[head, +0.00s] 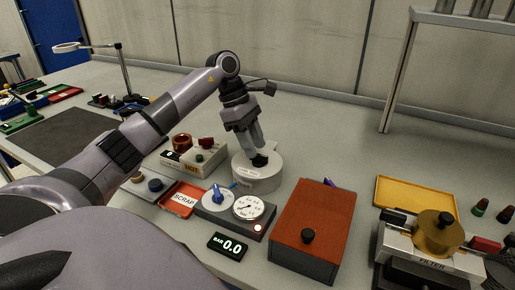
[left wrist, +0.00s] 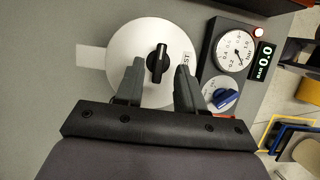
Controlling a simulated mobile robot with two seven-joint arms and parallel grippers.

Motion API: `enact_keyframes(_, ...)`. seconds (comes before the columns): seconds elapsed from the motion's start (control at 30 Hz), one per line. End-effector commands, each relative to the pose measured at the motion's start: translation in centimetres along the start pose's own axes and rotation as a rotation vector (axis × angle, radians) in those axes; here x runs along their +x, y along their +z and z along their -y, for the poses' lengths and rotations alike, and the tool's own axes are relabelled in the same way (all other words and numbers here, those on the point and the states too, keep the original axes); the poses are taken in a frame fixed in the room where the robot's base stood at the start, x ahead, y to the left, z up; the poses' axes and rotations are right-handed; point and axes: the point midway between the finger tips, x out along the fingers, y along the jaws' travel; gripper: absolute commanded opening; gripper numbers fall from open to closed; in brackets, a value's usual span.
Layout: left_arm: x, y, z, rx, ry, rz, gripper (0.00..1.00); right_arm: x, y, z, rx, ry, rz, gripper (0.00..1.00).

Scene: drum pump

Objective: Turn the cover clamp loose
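A round pale drum (head: 257,180) stands on the bench, with a black clamp knob (head: 260,160) on its cover. In the left wrist view the drum's cover (left wrist: 120,45) is seen from above, and the knob (left wrist: 157,62) is a short black bar at its middle. My left gripper (head: 256,150) points down over the cover. Its two fingers (left wrist: 158,75) are apart, with the knob between and just past their tips; no contact is clear. My right gripper is not in view.
A gauge box (head: 235,212) with a blue knob stands close by, its display (head: 229,247) reading 0.0. A red-topped box (head: 315,225) is to the right, a HOT-labelled box (head: 205,158) to the left. A red scrap tray (head: 182,197) and yellow tray (head: 415,198) lie nearby.

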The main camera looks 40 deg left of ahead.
Motion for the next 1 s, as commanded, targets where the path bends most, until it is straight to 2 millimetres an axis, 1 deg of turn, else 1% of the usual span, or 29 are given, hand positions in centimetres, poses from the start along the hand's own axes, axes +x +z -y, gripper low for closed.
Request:
enact_keyframes(0.03,0.7,0.1,0.0,0.0,-0.002,0.001,0.38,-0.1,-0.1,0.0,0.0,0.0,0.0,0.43)
enact_keyframes(0.1,1.4,0.1,0.0,0.0,-0.001,0.002,0.38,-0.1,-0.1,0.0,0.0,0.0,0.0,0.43)
enact_keyframes(0.2,2.0,0.0,0.0,0.0,0.0,0.001,0.38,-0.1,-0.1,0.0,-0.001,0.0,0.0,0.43)
enact_keyframes(0.47,2.2,0.0,0.0,0.0,0.001,0.001,0.38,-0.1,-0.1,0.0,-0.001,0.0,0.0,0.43)
enact_keyframes(0.5,2.2,0.0,0.0,0.0,0.001,0.001,0.32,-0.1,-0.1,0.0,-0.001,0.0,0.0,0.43)
enact_keyframes(0.57,2.2,0.0,0.0,0.0,0.001,0.001,0.12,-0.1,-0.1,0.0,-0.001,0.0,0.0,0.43)
enact_keyframes(0.6,2.2,0.0,0.0,0.0,0.001,0.001,0.0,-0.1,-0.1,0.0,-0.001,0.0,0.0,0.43)
enact_keyframes(1.0,2.1,0.0,0.0,-0.032,0.016,0.001,0.0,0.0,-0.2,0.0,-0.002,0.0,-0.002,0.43)
